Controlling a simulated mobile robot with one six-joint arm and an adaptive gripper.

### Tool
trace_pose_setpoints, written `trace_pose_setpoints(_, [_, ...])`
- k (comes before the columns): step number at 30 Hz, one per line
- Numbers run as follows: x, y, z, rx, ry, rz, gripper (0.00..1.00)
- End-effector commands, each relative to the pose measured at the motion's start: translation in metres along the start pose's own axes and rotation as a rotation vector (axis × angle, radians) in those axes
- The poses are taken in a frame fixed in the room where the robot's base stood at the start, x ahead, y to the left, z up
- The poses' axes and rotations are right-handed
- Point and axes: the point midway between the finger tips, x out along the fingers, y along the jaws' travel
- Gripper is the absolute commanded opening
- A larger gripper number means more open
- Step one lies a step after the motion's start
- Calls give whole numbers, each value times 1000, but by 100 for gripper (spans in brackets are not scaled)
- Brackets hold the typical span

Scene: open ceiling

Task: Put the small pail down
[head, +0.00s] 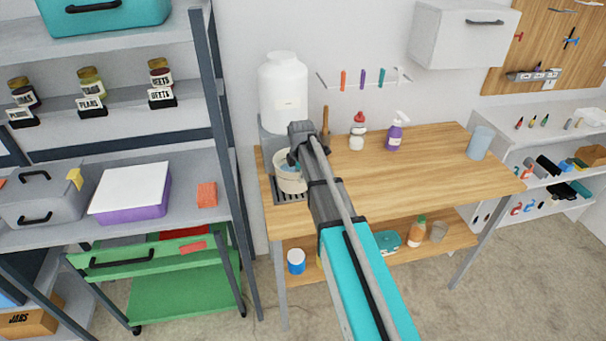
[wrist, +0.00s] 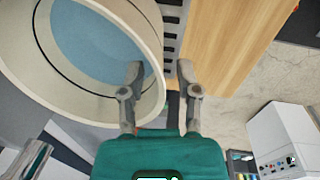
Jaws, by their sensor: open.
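The small pail (head: 291,182) is cream-coloured with blue contents that look like water. It stands upright on a dark slatted drip grate (head: 291,197) at the left end of the wooden bench, in front of the white dispenser tank. In the wrist view the pail (wrist: 150,22) fills the upper left. My gripper (wrist: 160,72) is open, with one finger over the pail's rim area and the other outside it to the right. I cannot tell whether a finger touches the pail. In the head view my wrist hides part of the pail.
The white tank (head: 284,92) stands behind the pail. A red-capped bottle (head: 358,131), a purple spray bottle (head: 395,134) and a blue-grey cup (head: 480,143) stand on the wooden bench (head: 420,170). Its middle is clear. A metal shelf (head: 219,140) stands close on the left.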

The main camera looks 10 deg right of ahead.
Motion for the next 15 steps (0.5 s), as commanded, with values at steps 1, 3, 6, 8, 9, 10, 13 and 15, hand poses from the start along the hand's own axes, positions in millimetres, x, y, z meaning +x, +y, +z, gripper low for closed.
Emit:
trace_pose_setpoints(1, [-9,0,0,0,0,0,43])
trace_pose_setpoints(3, [-15,0,0,0,0,0,43])
trace_pose_setpoints(6, [-23,0,0,0,0,0,43])
trace_pose_setpoints(8, [-28,0,0,0,0,0,43])
trace_pose_setpoints(9, [-31,0,0,0,0,0,43])
trace_pose_setpoints(10, [-33,0,0,0,0,0,43])
trace_pose_setpoints(13, [-42,0,0,0,0,0,43])
trace_pose_setpoints(15, [-47,0,0,0,0,0,43])
